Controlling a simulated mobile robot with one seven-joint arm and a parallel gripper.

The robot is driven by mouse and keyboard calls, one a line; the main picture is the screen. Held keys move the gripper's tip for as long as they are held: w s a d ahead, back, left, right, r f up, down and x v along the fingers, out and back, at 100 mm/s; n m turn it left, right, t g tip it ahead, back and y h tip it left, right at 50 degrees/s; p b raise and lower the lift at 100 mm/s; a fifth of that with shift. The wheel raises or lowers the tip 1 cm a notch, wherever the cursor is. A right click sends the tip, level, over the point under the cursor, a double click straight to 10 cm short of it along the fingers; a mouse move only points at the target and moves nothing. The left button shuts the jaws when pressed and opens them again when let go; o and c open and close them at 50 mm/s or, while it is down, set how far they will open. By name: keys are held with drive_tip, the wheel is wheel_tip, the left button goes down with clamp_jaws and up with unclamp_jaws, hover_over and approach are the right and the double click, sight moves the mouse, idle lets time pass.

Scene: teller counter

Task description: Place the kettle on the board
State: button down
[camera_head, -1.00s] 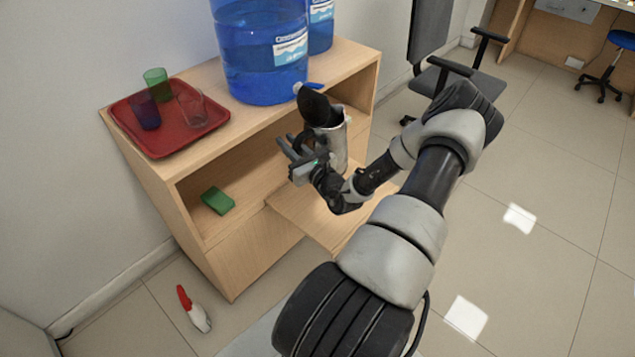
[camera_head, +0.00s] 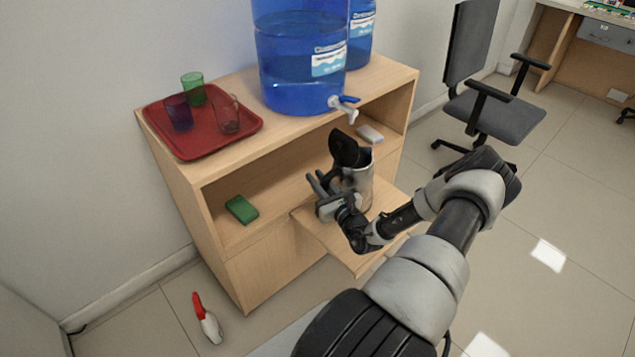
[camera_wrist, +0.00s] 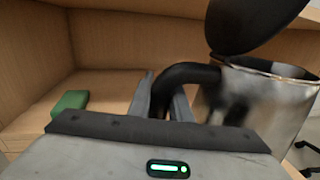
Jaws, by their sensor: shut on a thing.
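The kettle (camera_head: 364,184) is a silver metal jug with a black handle and a black lid standing open. My gripper (camera_head: 322,186) is shut on the kettle's handle. In the wrist view, the black handle (camera_wrist: 185,76) lies between the fingers and the metal body (camera_wrist: 262,105) is at the right. The board (camera_head: 330,236) is a light wooden panel sticking out from the front of the cabinet. The kettle is upright over the board; I cannot tell whether its base touches it, as my gripper and arm partly hide it.
The wooden cabinet (camera_head: 215,205) has an open shelf with a green sponge (camera_head: 241,209) and a white item (camera_head: 369,134). On top are a red tray (camera_head: 190,147) with cups and blue water jugs (camera_head: 300,60). A red-and-white bottle (camera_head: 207,320) lies on the floor. An office chair (camera_head: 500,115) stands right.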

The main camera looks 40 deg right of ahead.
drive_tip(key=shift+f, duration=0.45)
idle(0.3)
drive_tip(key=c, duration=1.6)
unclamp_jaws()
drive_tip(key=shift+f, duration=0.15)
drive_tip(key=s, duration=0.4)
drive_tip(key=s+a+p, duration=0.1)
drive_tip(key=s, duration=0.3)
drive_tip(key=s+r+p, duration=0.1)
drive_tip(key=s, duration=0.3)
drive_tip(key=shift+a+r, duration=0.1)
drive_tip(key=shift+a, duration=0.1)
